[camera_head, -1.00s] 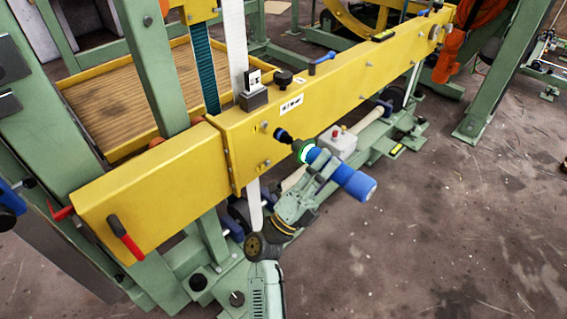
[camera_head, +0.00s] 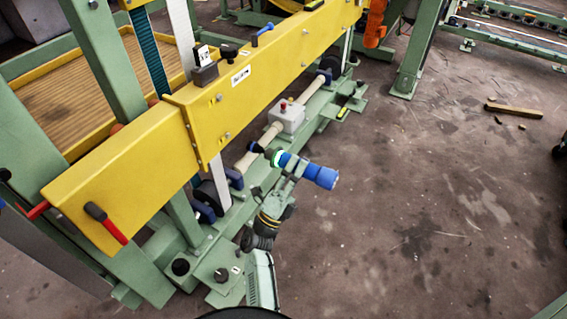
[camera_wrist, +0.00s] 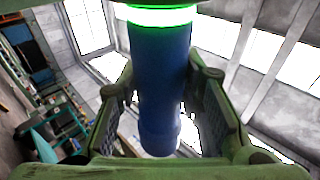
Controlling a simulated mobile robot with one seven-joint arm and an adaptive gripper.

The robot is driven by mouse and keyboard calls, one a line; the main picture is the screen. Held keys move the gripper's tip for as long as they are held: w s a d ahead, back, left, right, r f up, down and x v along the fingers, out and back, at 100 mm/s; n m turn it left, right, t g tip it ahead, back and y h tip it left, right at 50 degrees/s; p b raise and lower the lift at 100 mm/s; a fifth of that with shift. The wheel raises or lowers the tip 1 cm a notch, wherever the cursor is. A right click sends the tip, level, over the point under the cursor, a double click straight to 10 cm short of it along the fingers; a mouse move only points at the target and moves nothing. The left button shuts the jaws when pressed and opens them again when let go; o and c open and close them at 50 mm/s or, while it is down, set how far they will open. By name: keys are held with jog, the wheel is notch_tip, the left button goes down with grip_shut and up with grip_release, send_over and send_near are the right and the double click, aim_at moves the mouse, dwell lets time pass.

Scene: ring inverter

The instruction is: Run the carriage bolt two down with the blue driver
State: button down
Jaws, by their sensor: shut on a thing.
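My gripper (camera_head: 294,166) is shut on the blue driver (camera_head: 321,177). The driver has a lit green ring and a dark nose pointing up-left toward the yellow carriage beam (camera_head: 130,180). In the head view the nose appears below the beam's lower edge, clear of the beam's face. In the wrist view the blue driver (camera_wrist: 158,85) stands between the two fingers (camera_wrist: 160,95), its green ring at the top. Small bolt heads show on the beam, one upper (camera_head: 219,97) and one lower (camera_head: 226,135). I cannot tell which is carriage bolt two.
A pale box with a red button (camera_head: 288,116) sits on the green base behind the driver. A red-handled lever (camera_head: 105,222) projects at the beam's near end. A white band (camera_head: 221,184) hangs below the beam. The floor to the right is open, with a wooden piece (camera_head: 514,110).

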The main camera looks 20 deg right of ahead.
aim_at(285, 162)
jog(key=shift+w+r, duration=0.1)
jog(key=shift+r, duration=0.05)
jog(key=shift+w+a, duration=1)
jog(key=shift+w, duration=0.2)
jog(key=shift+w+a, duration=0.95)
jog(key=shift+w, duration=0.2)
jog(key=shift+w+a+b, duration=0.95)
jog(key=shift+w+b, duration=0.05)
jog(key=shift+w, duration=0.15)
dwell(1.4)
jog(key=shift+s, duration=0.1)
jog(key=shift+s+d, duration=1.7)
jog(key=shift+s, duration=0.3)
